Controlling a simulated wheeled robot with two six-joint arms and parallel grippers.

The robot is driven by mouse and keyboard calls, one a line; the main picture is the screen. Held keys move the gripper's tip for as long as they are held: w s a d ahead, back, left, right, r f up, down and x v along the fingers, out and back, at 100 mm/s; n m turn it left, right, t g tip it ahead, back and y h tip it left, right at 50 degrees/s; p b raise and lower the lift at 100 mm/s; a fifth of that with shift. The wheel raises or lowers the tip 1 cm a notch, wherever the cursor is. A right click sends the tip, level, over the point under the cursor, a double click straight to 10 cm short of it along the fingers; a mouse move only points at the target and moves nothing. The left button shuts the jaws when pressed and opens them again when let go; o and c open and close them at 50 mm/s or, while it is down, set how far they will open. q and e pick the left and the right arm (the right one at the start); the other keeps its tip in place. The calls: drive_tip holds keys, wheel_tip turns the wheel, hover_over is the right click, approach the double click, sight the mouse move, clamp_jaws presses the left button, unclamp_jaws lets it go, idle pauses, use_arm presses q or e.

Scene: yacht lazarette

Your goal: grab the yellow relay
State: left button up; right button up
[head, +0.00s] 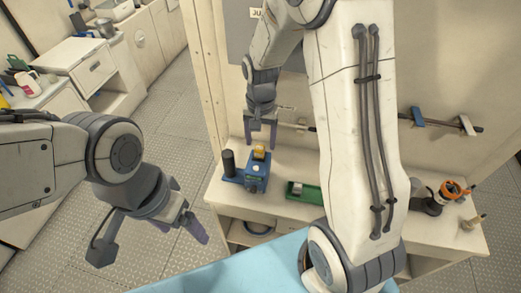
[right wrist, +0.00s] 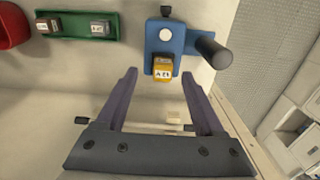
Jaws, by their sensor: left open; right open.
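The yellow relay (head: 259,153) is a small yellow block with a white label, seated on a blue device (head: 256,174) on the workbench. In the right wrist view the relay (right wrist: 163,72) sits at the near end of the blue device (right wrist: 171,38), between and just beyond my open fingertips. My right gripper (head: 261,146) is open and empty, close behind the relay; its fingers also show in the right wrist view (right wrist: 160,76). My left gripper (head: 192,226) is open and empty, out over the floor left of the bench.
A black cylinder (head: 229,162) stands beside the blue device. An orange-and-black item (head: 451,190) lies farther right on the bench. A clamp bar (head: 440,121) is on the back wall.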

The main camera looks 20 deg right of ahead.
sight(259, 149)
wheel_tip(259, 149, down, 4)
drive_tip(key=shift+w+a+f+p, duration=0.1)
drive_tip(key=shift+w+a+p, duration=0.05)
drive_tip(key=shift+p, duration=0.8)
drive_tip(key=shift+f, duration=0.3)
clamp_jaws()
